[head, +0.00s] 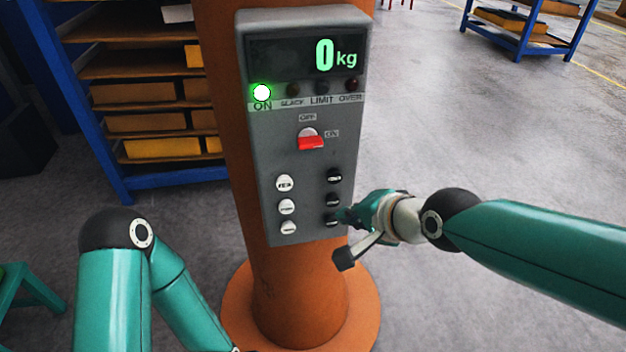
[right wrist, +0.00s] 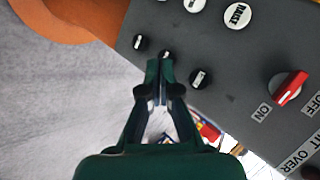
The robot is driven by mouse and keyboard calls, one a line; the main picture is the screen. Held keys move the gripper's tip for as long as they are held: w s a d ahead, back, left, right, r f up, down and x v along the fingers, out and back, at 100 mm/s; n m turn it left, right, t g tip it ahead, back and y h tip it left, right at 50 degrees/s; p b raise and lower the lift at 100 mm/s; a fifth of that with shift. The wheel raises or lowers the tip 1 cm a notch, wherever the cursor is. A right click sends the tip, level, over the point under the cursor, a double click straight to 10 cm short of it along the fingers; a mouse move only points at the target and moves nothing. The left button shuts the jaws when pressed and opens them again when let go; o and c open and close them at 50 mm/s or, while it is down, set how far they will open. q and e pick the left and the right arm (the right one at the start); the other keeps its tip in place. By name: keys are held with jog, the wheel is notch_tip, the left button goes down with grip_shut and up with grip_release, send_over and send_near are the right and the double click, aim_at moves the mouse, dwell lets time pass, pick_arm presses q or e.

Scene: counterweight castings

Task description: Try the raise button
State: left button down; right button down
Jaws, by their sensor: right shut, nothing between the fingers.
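A grey control box (head: 300,130) is on an orange column. It has white round buttons in a left column and black ones in a right column. The top white button (head: 284,183) also shows in the right wrist view (right wrist: 237,15), with a label that looks like "RAISE". My right gripper (right wrist: 160,75) is shut and empty. Its tips are in front of the middle black button (right wrist: 165,55); I cannot tell whether they touch it. In the head view the right gripper (head: 345,215) is beside the lower black buttons. My left gripper is out of view.
The display (head: 335,56) reads 0 kg and the green ON lamp (head: 262,92) is lit. A red switch (head: 310,141) sits above the buttons, at ON. A blue rack (head: 115,165) stands behind at left.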

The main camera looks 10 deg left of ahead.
jog(key=s+d+f+n+g+h, duration=0.1)
jog(key=s+d+f+g, duration=0.15)
jog(key=f, duration=0.85)
jog(key=s+d+f+n+g+h, duration=0.1)
jog(key=d+f, duration=0.3)
jog(key=f, duration=0.8)
jog(key=s+d+f+n+g, duration=0.1)
jog(key=s+d+f, duration=0.1)
jog(key=s+f, duration=0.6)
jog(key=s+d+f+n+g, duration=0.2)
jog(key=s+d+f, duration=0.1)
jog(key=s+f, duration=0.5)
jog(key=shift+f, duration=0.15)
jog(key=shift+w+a, duration=0.1)
jog(key=shift+w, duration=0.05)
